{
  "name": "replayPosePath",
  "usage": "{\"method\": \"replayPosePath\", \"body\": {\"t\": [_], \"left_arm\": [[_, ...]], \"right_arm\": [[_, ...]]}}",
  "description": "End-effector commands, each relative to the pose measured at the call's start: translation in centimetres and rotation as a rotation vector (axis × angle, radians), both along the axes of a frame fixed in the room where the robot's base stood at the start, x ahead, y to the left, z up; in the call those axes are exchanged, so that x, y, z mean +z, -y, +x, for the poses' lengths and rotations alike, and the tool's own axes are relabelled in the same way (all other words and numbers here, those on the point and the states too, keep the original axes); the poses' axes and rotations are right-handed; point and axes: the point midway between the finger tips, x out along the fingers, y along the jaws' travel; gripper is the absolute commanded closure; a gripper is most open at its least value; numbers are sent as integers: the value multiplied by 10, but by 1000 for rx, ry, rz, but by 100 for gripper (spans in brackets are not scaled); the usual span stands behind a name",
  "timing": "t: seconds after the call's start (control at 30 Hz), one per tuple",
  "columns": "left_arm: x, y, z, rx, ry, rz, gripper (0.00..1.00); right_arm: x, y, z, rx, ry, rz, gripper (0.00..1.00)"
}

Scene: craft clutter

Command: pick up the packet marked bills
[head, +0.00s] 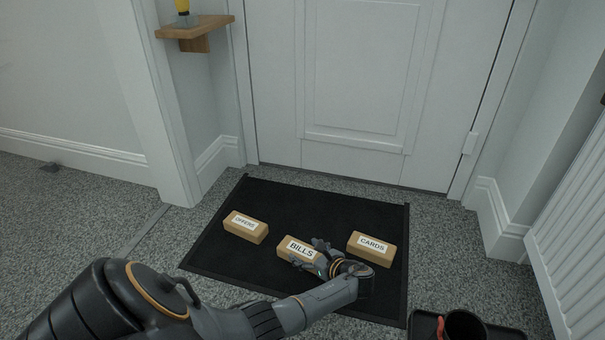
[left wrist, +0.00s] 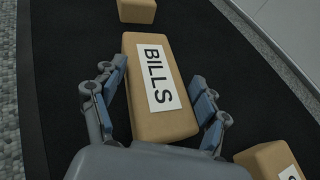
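The packet marked BILLS (head: 299,250) is a tan block with a white label, lying on the black doormat (head: 290,202) between two similar packets. In the left wrist view the BILLS packet (left wrist: 160,87) fills the middle. My left gripper (head: 318,257) is low over its near right end, partly hiding it. Whether the right finger touches is hard to tell. My right gripper is not in view.
The CARDS packet (head: 371,249) lies close to the right of my left gripper. Another packet (head: 246,227), its label hard to read, lies to the left. A white door (head: 355,70) stands behind the mat. A black item with a red part (head: 465,327) is cut off at bottom right.

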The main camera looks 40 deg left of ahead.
Motion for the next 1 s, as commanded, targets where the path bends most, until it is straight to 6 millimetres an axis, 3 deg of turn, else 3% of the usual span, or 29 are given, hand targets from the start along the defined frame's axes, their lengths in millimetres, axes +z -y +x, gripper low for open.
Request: {"method": "replayPosePath", "body": {"t": [0.03,0.13,0.63,1.0], "left_arm": [[-1,0,-1,0,-2,-2,49],[-1,0,-1,0,-2,-2,69],[2,0,-1,1,-4,-4,70],[44,5,-6,-1,-3,-3,71]], "right_arm": [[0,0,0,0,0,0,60],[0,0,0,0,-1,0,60],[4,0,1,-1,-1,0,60],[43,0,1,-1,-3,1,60]]}}
